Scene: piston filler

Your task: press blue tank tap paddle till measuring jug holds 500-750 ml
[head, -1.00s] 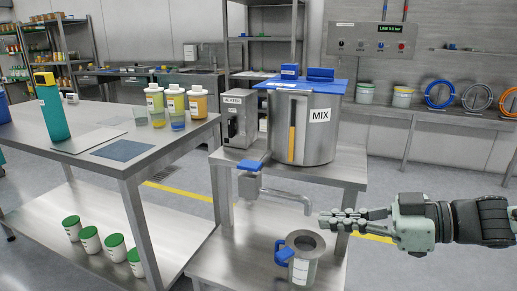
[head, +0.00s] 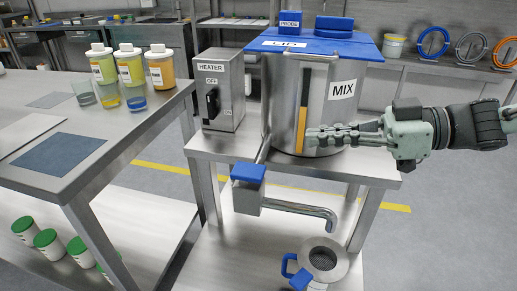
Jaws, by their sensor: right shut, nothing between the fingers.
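The steel tank marked MIX (head: 283,100) stands on the steel stand, under a blue lid (head: 325,43). Its tap (head: 290,208) is a bent pipe at the lower front, topped by a blue paddle (head: 247,173). My right gripper (head: 312,138) is shut and empty, in front of the tank, above and right of the paddle. My left gripper is not in view.
A heater box (head: 218,90) stands left of the tank. A steel table (head: 95,125) on the left carries bottles (head: 130,65) and glass beakers. Green-lidded tubs (head: 48,240) sit on its lower shelf. Space in front of the paddle looks clear.

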